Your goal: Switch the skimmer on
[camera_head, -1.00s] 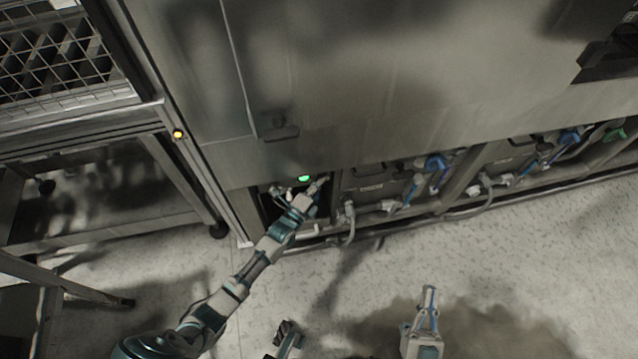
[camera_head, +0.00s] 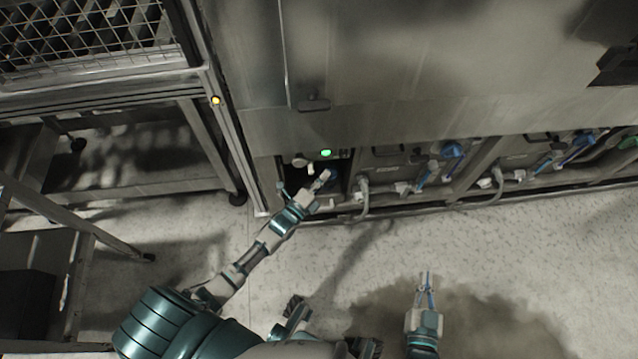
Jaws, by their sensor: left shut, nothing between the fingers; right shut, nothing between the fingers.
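The lit green indicator (camera_head: 326,153) shows on the lower front of the washer, above a dark recess (camera_head: 298,176). I cannot tell which part in the recess is the skimmer's switch; a small round light-coloured part (camera_head: 300,161) sits at its top left. My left gripper (camera_head: 323,176) is shut and empty, in front of the recess and just below the green light. Its arm hides part of the recess. My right gripper (camera_head: 427,279) is shut and empty, over the floor and well away from the washer.
The steel washer front (camera_head: 400,80) fills the upper middle. Blue-handled valves (camera_head: 452,150) and pipes line its lower edge to the right. A wire-mesh frame (camera_head: 85,35) with a yellow button (camera_head: 215,100) stands at left. The floor (camera_head: 500,250) before the washer is open.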

